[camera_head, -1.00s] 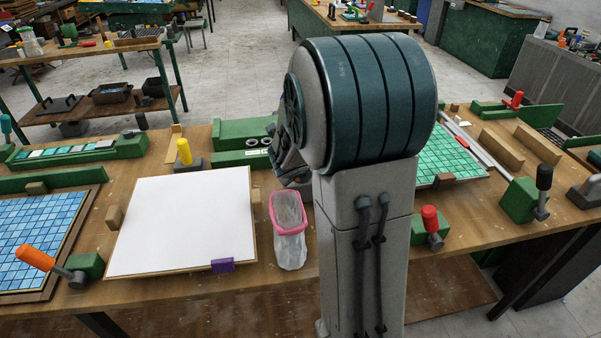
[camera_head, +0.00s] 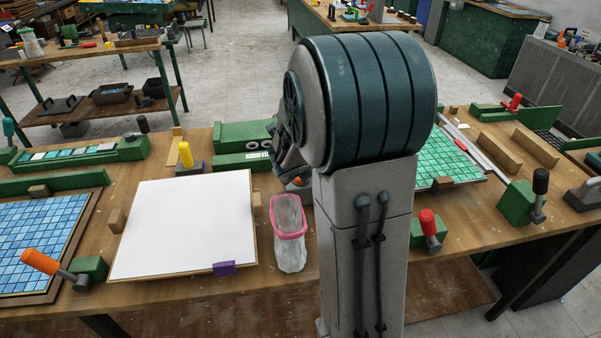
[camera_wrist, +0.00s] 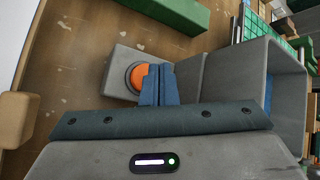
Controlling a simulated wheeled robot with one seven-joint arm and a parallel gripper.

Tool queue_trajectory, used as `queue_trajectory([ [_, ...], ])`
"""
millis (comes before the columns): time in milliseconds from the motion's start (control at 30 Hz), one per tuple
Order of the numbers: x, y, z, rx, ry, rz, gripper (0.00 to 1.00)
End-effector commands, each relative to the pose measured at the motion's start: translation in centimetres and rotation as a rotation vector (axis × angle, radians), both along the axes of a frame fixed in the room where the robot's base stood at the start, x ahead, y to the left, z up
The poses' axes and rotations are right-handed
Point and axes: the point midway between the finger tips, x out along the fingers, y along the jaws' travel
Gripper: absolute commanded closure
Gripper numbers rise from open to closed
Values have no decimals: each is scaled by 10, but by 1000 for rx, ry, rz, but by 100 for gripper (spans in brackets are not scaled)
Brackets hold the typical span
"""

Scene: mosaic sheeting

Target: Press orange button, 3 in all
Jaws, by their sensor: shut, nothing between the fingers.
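The orange button (camera_wrist: 135,76) is a round dome in a dark ring on a grey housing (camera_wrist: 118,72), seen in the wrist view. A small bit of the orange button (camera_head: 298,181) also shows in the head view, left of my arm column. My gripper (camera_wrist: 160,70) is shut and empty, its blue fingers together. In the wrist view the fingertips overlap the right side of the button and hide part of it. I cannot tell whether they touch it. In the head view my arm hides most of the gripper.
Orange (camera_head: 40,262), yellow (camera_head: 185,154) and red-handled (camera_head: 428,222) tools stand around the bench. A green block (camera_wrist: 170,14) lies near the button housing.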

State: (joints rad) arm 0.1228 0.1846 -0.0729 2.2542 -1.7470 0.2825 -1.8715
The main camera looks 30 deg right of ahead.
Motion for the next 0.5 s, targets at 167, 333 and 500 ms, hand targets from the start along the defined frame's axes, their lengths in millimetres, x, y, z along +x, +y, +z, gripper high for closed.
queue_trajectory([
  [167,0,0,0,0,0,0,100],
  [333,0,0,7,0,-1,1,100],
  [500,0,0,25,0,-1,1,100],
])
